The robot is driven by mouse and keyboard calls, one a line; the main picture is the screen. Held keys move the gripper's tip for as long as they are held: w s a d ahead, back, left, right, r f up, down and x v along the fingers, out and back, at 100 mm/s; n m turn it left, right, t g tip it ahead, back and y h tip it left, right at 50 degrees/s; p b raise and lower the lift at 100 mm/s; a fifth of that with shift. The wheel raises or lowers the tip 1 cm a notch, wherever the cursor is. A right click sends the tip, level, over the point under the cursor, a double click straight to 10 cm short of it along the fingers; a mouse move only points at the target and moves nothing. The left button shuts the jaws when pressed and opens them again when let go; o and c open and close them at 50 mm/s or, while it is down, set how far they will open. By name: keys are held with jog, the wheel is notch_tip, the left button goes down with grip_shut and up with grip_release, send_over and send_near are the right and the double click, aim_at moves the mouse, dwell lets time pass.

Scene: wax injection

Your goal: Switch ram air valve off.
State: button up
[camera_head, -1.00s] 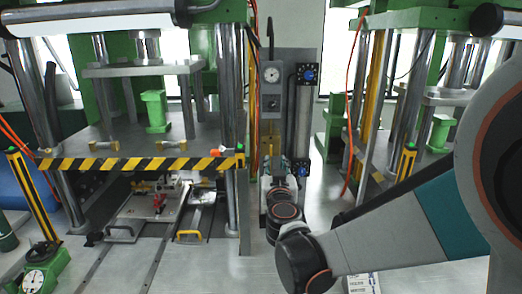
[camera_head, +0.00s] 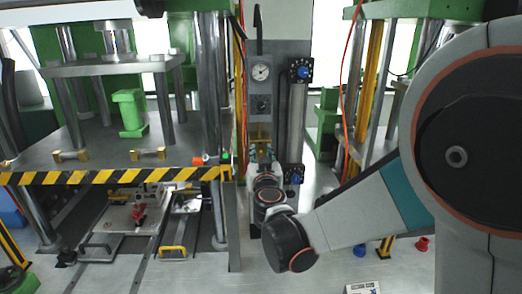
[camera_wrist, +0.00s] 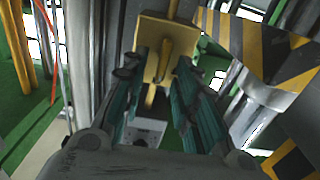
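A yellow block (camera_head: 261,137), which looks like the valve, sits on the grey panel below a round gauge (camera_head: 261,72) and a dark dial (camera_head: 262,104). In the wrist view the yellow block (camera_wrist: 176,35) is straight ahead, with a yellow lever (camera_wrist: 150,97) reaching down from it. My gripper (camera_wrist: 161,68) is right at the block, with its two teal fingers apart on either side of the lever. I cannot tell whether a finger touches the lever. In the head view my wrist hides the lower part of the panel.
A vertical cylinder with blue fittings (camera_head: 302,71) stands close right of the panel. The press with a yellow-black striped edge (camera_head: 120,175) is on the left. An orange hose (camera_head: 349,95) hangs at the right. Red (camera_head: 421,244) and blue (camera_head: 360,250) pieces lie on the floor.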

jog(key=shift+w, duration=0.1)
grip_shut()
